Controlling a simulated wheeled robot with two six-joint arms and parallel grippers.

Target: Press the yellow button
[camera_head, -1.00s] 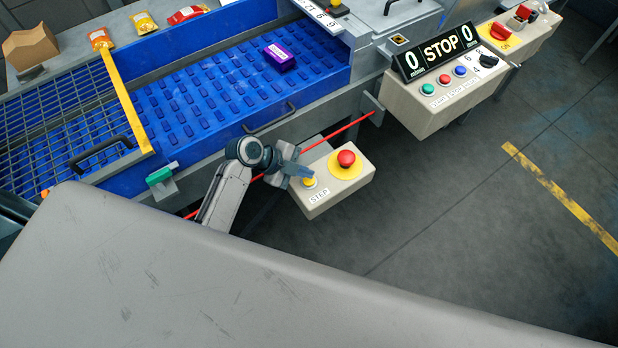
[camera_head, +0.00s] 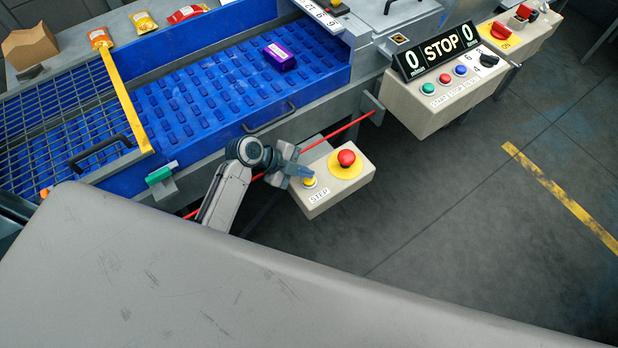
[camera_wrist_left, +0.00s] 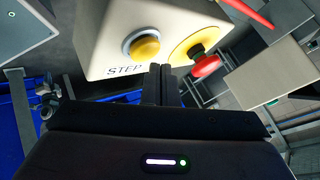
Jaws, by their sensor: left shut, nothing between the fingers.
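The yellow button (camera_head: 309,182) sits on a beige box (camera_head: 325,201) above a label reading STEP. In the left wrist view the yellow button (camera_wrist_left: 144,47) shows whole, in a pale ring, at upper left of the fingertips. My left gripper (camera_head: 304,173) is shut and empty, its tips close to the button in the head view. In the left wrist view the shut fingers (camera_wrist_left: 160,70) are just below and right of the button; I cannot tell if they touch the box. My right gripper is not in view.
A red mushroom button (camera_head: 346,158) on a yellow disc is beside the yellow button on the same box. A red cord (camera_head: 345,129) runs behind the box. A blue conveyor (camera_head: 215,95) carries a purple packet (camera_head: 279,57). A control box (camera_head: 420,108) stands at right.

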